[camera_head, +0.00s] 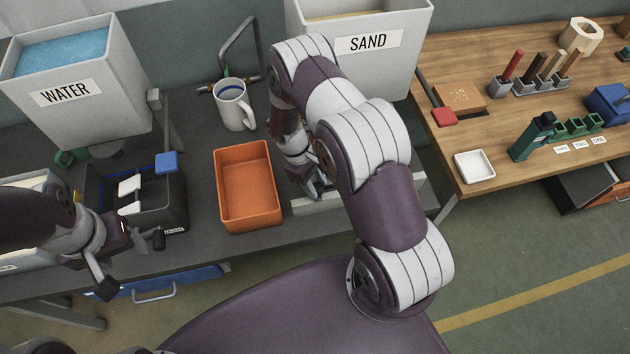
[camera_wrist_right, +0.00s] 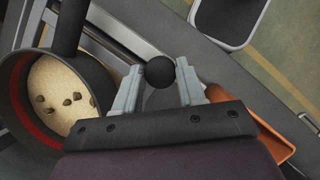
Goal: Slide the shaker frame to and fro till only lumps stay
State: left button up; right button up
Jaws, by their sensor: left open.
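In the right wrist view, a dark round sieve pan (camera_wrist_right: 22,92) with a red inner band holds pale sand (camera_wrist_right: 62,85), with several brown lumps (camera_wrist_right: 72,98) on top. My right gripper's fingers (camera_wrist_right: 160,80) are on both sides of a black ball knob (camera_wrist_right: 160,70), and they appear to touch it. In the head view my right gripper (camera_head: 312,190) is low over a pale tray or frame (camera_head: 330,205); my arm hides most of the shaker. My left gripper (camera_head: 130,264) is open and empty at the bench's front edge, before a black box (camera_head: 172,214).
An orange bin (camera_head: 247,222) stands between my grippers, with a white mug (camera_head: 233,112) behind it. A WATER hopper (camera_head: 110,100) and a SAND hopper (camera_head: 408,62) stand at the back. A wooden table (camera_head: 450,150) is on the right, with a small white dish (camera_head: 474,166).

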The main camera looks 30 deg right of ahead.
grip_shut()
jog(key=d, duration=0.2)
jog(key=s+d, duration=0.1)
jog(key=d, duration=0.1)
jog(key=d+b, duration=0.1)
jog(key=d, duration=0.1)
jog(key=shift+s, duration=0.25)
jog(key=o, duration=0.5)
grip_release()
jog(key=shift+o, duration=0.2)
jog(key=shift+a+r, duration=0.1)
jog(key=shift+r, duration=0.1)
